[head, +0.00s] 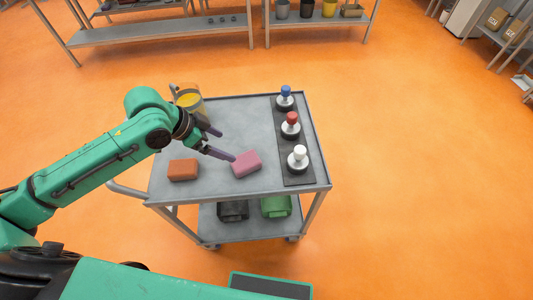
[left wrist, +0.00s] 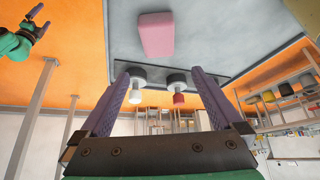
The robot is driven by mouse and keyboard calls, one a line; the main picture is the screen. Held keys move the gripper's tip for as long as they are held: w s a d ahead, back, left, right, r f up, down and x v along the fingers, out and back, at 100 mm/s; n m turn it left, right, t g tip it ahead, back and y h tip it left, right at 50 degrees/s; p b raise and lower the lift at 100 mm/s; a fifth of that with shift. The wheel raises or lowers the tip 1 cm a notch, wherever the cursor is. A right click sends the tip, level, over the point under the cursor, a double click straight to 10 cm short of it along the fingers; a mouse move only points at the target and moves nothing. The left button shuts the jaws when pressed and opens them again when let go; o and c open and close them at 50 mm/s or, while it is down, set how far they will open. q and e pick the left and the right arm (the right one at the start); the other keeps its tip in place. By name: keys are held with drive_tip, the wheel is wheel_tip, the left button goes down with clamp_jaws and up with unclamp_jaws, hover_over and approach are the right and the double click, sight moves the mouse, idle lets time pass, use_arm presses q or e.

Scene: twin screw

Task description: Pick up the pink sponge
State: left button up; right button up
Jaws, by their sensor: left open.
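The pink sponge (head: 246,164) lies on the grey cart top, left of a dark strip. My left gripper (head: 227,146) is open, its purple fingers just above and to the left of the sponge, with one fingertip close to its left edge. I cannot tell whether they touch. In the left wrist view the pink sponge (left wrist: 156,34) shows whole, beyond the spread fingertips (left wrist: 160,72), with nothing between the fingers. My right gripper (left wrist: 36,22) shows at the upper left of the left wrist view, its fingers apart and empty, away from the sponge.
An orange-brown sponge (head: 183,170) lies left of the pink one. A dark strip (head: 296,178) holds blue-, red- and white-topped knobs on the right. A yellow container (head: 188,98) stands at the back left. Dark and green bins sit on the lower shelf. The cart's middle is clear.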

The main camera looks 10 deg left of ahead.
use_arm(q)
approach(245, 160)
drive_tip(key=x, duration=0.2)
drive_tip(key=shift+w+d+f+p, duration=0.15)
drive_tip(key=shift+f+p, duration=0.2)
drive_tip(key=shift+p, duration=0.05)
drive_tip(key=p+x, duration=0.1)
drive_tip(key=x, duration=0.6)
drive_tip(key=shift+f, duration=0.15)
drive_tip(key=c, duration=1.2)
use_arm(e)
drive_tip(key=shift+s+a+r, duration=0.35)
drive_tip(key=shift+a+r, duration=0.1)
drive_tip(key=shift+r, duration=0.1)
drive_tip(key=shift+s+a+r, duration=0.3)
drive_tip(key=shift+a+r, duration=0.15)
drive_tip(key=shift+r, duration=0.1)
